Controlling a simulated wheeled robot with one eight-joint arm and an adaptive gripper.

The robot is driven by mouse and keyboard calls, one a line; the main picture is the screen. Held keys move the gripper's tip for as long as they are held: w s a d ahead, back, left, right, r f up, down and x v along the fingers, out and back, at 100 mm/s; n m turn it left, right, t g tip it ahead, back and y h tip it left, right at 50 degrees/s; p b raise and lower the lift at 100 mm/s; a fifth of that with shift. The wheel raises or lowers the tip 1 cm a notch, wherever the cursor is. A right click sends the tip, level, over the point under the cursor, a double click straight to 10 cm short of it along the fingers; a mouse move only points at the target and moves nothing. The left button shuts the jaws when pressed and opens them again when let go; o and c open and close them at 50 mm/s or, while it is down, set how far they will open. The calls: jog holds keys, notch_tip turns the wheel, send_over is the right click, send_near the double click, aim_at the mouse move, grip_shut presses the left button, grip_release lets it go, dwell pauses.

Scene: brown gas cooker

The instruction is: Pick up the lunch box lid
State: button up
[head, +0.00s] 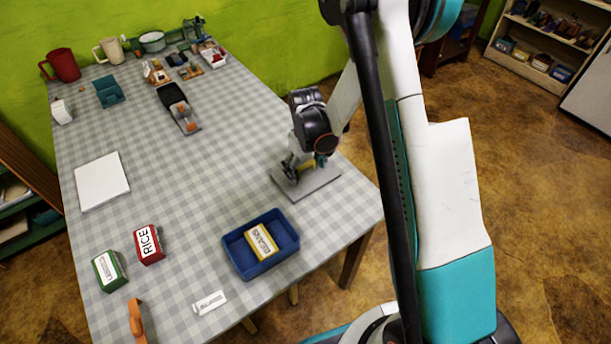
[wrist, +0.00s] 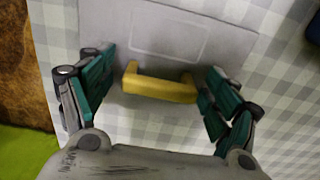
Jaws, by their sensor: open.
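The lunch box lid (wrist: 185,28) is a flat grey plate with a yellow handle (wrist: 160,87) standing up from it. In the head view the lid (head: 318,183) lies on the checkered table near its right edge, partly hidden by my gripper. My gripper (wrist: 155,90) is open, with one teal-padded finger on each side of the handle in the wrist view. A small gap shows on both sides of the handle. In the head view my gripper (head: 305,166) is low over the lid.
A blue tray (head: 233,258) holding a yellow box (head: 262,242) stands nearer the front. A white board (head: 84,185), a red rice box (head: 149,244) and a green box (head: 109,271) are on the left. Mugs and small items stand at the back. The middle of the table (head: 195,190) is clear.

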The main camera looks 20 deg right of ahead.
jog(key=c, duration=1.1)
jog(key=shift+r, duration=0.15)
jog(key=shift+c, duration=0.2)
